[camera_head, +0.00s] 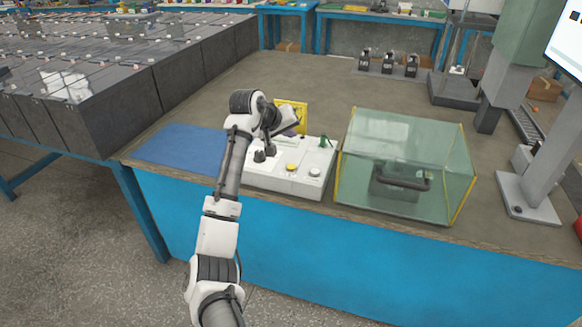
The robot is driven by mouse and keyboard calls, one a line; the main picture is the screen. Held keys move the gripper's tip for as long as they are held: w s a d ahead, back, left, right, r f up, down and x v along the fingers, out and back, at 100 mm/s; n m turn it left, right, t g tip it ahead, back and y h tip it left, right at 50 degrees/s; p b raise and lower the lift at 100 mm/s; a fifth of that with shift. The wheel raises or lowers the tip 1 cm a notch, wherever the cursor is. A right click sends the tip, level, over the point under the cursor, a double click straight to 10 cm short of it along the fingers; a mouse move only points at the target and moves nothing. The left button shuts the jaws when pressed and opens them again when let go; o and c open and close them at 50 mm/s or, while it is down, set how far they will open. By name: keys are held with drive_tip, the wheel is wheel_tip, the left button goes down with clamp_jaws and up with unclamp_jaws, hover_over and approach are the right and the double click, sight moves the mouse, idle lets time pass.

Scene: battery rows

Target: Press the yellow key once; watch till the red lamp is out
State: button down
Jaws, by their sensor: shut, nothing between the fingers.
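A white control box (300,187) sits on the bench near its front edge. Its top carries a round yellow key (291,167), uncovered, with a pale round key (314,171) to the right. My arm reaches up from the bottom and bends over the box's left part. My dark gripper (261,155) appears to be low over the box, left of the yellow key and apart from it. It is shut and empty; its fingertips are small here. I cannot make out a red lamp; my arm hides part of the box.
A clear case with yellow edges (408,135) stands right of the box, with a dark handled object (400,182) inside. A blue mat (180,147) lies to the left. A yellow panel (298,105) stands behind my wrist. A grey post (525,150) rises at right. The bench behind is mostly clear.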

drive_tip(key=b, duration=0.6)
hover_over(289, 169)
wheel_tip(289, 169, down, 7)
drive_tip(key=shift+w+r, duration=0.1)
drive_tip(key=shift+r, duration=0.1)
drive_tip(key=shift+f, duration=1.1)
idle(0.6)
drive_tip(key=shift+f, duration=0.4)
drive_tip(key=shift+f, duration=0.45)
idle(0.7)
drive_tip(key=shift+r+p, duration=0.15)
drive_tip(key=shift+p, duration=0.3)
drive_tip(key=shift+r+p, duration=0.75)
drive_tip(key=shift+p, duration=0.05)
